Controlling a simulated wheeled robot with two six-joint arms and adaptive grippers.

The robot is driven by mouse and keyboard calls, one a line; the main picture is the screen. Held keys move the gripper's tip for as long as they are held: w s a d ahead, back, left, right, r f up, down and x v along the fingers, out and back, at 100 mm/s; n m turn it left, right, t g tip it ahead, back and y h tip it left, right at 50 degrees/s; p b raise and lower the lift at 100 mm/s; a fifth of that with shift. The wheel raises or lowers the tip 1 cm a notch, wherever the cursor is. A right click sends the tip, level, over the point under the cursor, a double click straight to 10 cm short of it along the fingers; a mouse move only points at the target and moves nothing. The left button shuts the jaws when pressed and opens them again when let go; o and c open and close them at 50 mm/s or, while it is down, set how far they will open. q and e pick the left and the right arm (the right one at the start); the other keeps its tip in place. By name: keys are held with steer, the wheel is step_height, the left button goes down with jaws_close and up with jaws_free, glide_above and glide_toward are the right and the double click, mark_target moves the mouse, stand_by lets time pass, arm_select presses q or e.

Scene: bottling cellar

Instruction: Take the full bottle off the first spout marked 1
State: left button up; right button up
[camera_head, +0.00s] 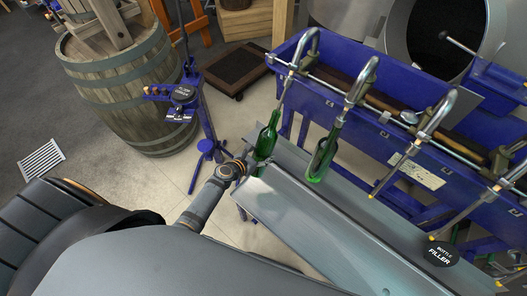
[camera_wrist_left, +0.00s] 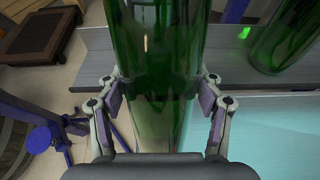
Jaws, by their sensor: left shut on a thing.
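A green bottle (camera_head: 267,136) stands at the leftmost spout (camera_head: 292,66) of the blue bottle filler, its neck up at the spout's tube. I cannot read a number on that spout. My left gripper (camera_head: 247,167) is shut on this bottle from the near left side. In the left wrist view the bottle (camera_wrist_left: 158,60) fills the middle, and the finger pads of the left gripper (camera_wrist_left: 154,100) press on both its sides. A second green bottle (camera_head: 322,157) hangs tilted at the second spout (camera_head: 359,82); part of it shows at the wrist view's upper right. My right gripper is not in view.
The grey metal ledge (camera_head: 325,210) of the filler runs below the spouts. Two more spouts to the right hold no bottle. A blue stand (camera_head: 203,134) and a wooden barrel (camera_head: 125,85) stand at the left. A brown platform (camera_head: 238,74) lies on the floor behind.

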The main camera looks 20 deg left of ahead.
arm_select(q)
steer(key=shift+s+a+f+b, duration=0.25)
steer(key=shift+s+f+b, duration=0.45)
steer(key=shift+f+b, duration=0.9)
steer(key=shift+s+a+f+b, duration=0.3)
steer(key=shift+s+f+b, duration=0.35)
steer(key=shift+f+b, duration=0.95)
steer(key=shift+s+a+f+b, duration=0.25)
steer(key=shift+s+f+b, duration=0.45)
steer(key=shift+f+b, duration=0.9)
steer(key=shift+s, duration=0.2)
steer(key=shift+p+v, duration=0.4)
steer(key=shift+v, duration=0.65)
steer(key=shift+f+v, duration=0.2)
steer(key=shift+v, duration=1)
steer(key=shift+f+v, duration=0.25)
steer(key=shift+v, duration=1)
steer(key=shift+s+a, duration=0.1)
